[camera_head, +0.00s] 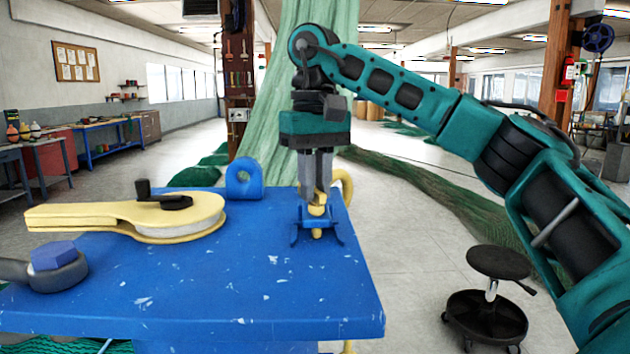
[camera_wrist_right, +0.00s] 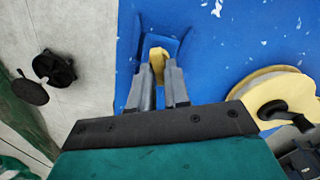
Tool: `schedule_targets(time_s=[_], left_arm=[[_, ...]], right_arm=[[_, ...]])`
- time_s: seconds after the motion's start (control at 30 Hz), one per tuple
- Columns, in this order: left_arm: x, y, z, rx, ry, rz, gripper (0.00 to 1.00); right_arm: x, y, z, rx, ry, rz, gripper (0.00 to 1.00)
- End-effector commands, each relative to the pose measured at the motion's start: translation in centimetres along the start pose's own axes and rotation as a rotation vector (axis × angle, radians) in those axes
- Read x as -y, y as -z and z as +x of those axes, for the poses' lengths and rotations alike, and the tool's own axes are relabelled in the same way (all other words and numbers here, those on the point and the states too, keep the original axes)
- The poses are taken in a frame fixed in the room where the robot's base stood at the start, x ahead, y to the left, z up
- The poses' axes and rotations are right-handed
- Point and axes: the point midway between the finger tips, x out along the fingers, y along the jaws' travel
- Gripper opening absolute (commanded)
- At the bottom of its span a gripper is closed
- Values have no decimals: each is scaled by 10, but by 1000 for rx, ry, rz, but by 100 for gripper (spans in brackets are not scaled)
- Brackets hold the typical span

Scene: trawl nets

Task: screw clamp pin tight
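The yellow clamp pin (camera_head: 317,232) stands upright in a small blue bracket (camera_head: 300,236) near the right edge of the blue bench top. My right gripper (camera_head: 317,200) points straight down over the bracket. In the right wrist view its two grey fingertips (camera_wrist_right: 158,76) lie on either side of the pin's yellow head (camera_wrist_right: 158,55), which fills the gap between them; the gripper looks shut on it. How deep the pin sits in the bracket is hidden. My left gripper is not in view.
On the blue bench top (camera_head: 240,290) lie a yellow tool with a black crank (camera_head: 100,214), a blue eye lug (camera_head: 244,178) and a grey ring around a blue hexagonal block (camera_head: 54,256). A black stool (camera_head: 490,300) stands right of the bench. Green netting (camera_head: 440,195) lies behind.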

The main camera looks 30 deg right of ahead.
Motion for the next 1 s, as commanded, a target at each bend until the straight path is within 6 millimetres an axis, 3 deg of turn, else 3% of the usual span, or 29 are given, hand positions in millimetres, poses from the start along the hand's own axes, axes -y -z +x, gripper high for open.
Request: schedule_targets(time_s=[0.17,0.67,1.0], left_arm=[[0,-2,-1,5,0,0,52],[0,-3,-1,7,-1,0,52],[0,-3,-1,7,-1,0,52]], right_arm=[[0,0,0,0,0,0,0],[0,0,0,0,0,42,0],[-2,0,0,0,1,271,0]])
